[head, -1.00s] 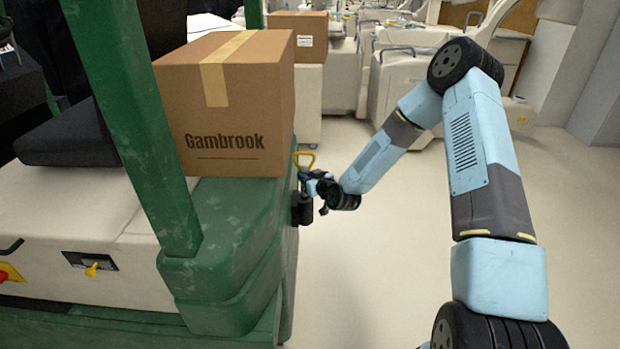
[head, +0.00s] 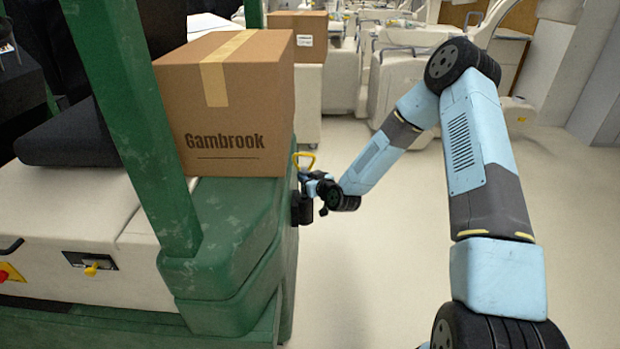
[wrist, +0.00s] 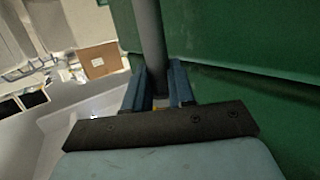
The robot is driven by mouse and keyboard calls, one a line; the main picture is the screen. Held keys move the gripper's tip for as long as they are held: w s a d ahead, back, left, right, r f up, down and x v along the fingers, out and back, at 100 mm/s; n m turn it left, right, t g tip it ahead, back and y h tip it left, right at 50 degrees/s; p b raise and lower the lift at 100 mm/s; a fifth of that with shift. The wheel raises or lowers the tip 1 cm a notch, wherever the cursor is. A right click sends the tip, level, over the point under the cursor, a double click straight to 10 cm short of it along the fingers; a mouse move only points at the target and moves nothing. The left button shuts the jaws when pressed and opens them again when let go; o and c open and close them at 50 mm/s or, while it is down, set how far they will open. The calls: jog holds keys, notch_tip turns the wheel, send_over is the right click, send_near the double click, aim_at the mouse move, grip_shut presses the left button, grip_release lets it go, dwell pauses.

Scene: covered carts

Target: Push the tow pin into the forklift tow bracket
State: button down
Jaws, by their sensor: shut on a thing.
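The tow pin shows as a yellow loop handle (head: 304,160) in the head view, at the rear edge of the green forklift. My gripper (head: 314,182) is just below that handle, beside the forklift's rear face. In the wrist view, the blue fingers (wrist: 158,88) are shut on the pin's grey shaft (wrist: 149,40), with a bit of yellow between them. The black tow bracket (head: 302,208) is on the forklift's rear face, directly below my gripper. The pin's lower end is hidden, so I cannot tell whether it is in the bracket.
A cardboard box (head: 235,110) marked Gambrook sits on the green forklift body (head: 230,240), close to the handle. A green post (head: 130,120) stands at the left. Pale carts (head: 400,85) stand behind. The floor (head: 390,250) right of the forklift is clear.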

notch_tip(320, 180, down, 8)
dwell(3.8)
jog(key=c, duration=0.9)
grip_release()
jog(key=shift+o, duration=0.2)
jog(key=shift+d, duration=0.1)
jog(key=v, duration=1.3)
jog(key=shift+s+d, duration=0.15)
jog(key=shift+s, duration=0.1)
jog(key=shift+r, duration=0.1)
